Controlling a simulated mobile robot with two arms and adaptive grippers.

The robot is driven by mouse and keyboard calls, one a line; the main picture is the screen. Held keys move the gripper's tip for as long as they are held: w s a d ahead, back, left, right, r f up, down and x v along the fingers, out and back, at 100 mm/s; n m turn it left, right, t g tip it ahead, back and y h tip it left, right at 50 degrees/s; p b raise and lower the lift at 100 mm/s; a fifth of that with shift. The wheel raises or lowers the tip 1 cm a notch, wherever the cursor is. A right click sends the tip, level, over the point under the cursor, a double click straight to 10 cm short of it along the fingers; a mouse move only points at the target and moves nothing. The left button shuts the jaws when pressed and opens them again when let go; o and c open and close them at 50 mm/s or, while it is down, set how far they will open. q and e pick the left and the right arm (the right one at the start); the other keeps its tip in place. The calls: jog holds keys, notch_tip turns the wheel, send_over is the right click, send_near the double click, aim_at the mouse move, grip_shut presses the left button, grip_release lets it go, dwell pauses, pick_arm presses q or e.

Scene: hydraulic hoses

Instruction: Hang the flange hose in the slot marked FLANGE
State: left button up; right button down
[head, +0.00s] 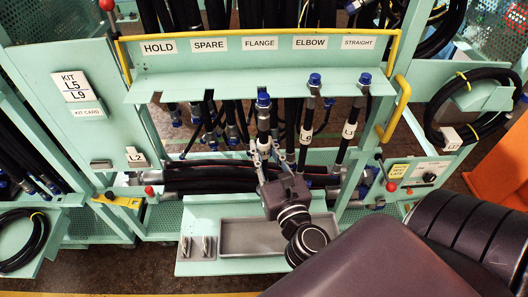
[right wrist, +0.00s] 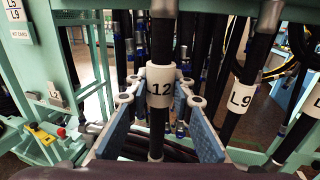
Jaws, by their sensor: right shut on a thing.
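My right gripper (head: 263,155) is shut on a black hose with a blue cap (head: 263,100) and a white tag. In the right wrist view the hose (right wrist: 156,130) stands upright between the blue-padded fingers, its tag reading 12, perhaps with a letter hidden. In the head view its cap is level with the rack shelf's front edge, below the FLANGE label (head: 260,43). I cannot tell whether it is in the slot or in front of it. My left gripper is out of view.
The L9 hose (head: 308,120) hangs below ELBOW, close right of the held hose. Another tagged hose (head: 348,132) hangs below STRAIGHT. Yellow rails (head: 395,107) frame the rack. A grey tray (head: 250,237) lies below. Thick black hoses (head: 200,175) lie behind.

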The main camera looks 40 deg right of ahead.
jog(key=shift+d+x, duration=0.2)
jog(key=shift+x, duration=0.55)
jog(key=shift+d+x, duration=0.15)
jog(key=shift+x, duration=0.6)
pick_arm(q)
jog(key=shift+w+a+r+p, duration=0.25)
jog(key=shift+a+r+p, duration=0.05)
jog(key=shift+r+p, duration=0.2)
pick_arm(e)
jog(key=w+d, duration=0.1)
jog(key=w, duration=0.1)
jog(key=w+d, duration=0.1)
jog(key=shift+w+d+f, duration=0.15)
jog(key=shift+w+d, duration=0.05)
jog(key=shift+w, duration=0.15)
jog(key=c, duration=1.6)
grip_release()
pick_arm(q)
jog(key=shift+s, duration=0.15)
pick_arm(e)
jog(key=shift+s+f, duration=0.1)
jog(key=shift+f, duration=0.1)
jog(key=v, duration=1.2)
jog(key=shift+r, duration=0.15)
jog(key=shift+d, duration=0.1)
